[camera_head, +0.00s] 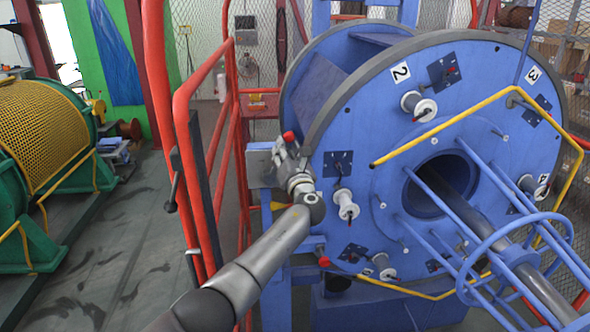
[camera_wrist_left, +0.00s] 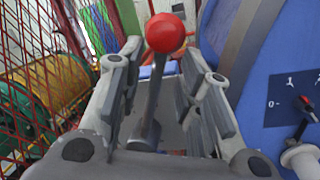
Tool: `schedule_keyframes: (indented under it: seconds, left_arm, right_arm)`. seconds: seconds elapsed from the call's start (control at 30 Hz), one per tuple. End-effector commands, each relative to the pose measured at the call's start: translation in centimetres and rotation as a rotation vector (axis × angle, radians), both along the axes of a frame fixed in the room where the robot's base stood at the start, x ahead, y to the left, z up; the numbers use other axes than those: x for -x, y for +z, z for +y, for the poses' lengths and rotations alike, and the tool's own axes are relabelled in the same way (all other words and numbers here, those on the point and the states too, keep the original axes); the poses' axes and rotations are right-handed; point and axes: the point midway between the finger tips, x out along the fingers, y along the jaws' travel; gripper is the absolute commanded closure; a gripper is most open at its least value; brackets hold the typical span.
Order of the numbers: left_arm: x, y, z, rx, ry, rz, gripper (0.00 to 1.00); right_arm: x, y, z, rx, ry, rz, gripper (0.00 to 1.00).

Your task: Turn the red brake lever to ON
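The red brake lever has a round red knob and a dark metal shaft. In the head view its knob (camera_head: 289,137) shows at the left edge of the big blue disc, just past my left gripper (camera_head: 284,154). In the left wrist view the lever (camera_wrist_left: 158,85) stands nearly upright between the two fingers of my left gripper (camera_wrist_left: 165,88). The fingers are spread, with a gap on both sides of the shaft. My right gripper is not in view.
The blue disc (camera_head: 360,105) with spools and small switches stands right of the gripper. A red fence frame (camera_head: 180,110) stands close to its left. A yellow bent bar (camera_head: 450,122) crosses the disc.

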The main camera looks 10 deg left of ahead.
Motion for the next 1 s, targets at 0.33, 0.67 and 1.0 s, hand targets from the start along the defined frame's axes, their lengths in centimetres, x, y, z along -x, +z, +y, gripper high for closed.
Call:
schedule_keyframes:
  seconds: [0.33, 0.67, 1.0]
  left_arm:
    - [3.8, -0.6, -1.8, 0.001, -0.005, -0.003, 0.68]
    - [7.8, -1.0, -3.7, -0.001, -0.006, -0.007, 0.68]
    - [9.1, -1.1, -4.2, -0.003, -0.004, -0.008, 0.68]
  right_arm:
    - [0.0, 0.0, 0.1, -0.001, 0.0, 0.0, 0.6]
    - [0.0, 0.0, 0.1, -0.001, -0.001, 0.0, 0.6]
    - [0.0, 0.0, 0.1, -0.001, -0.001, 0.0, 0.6]
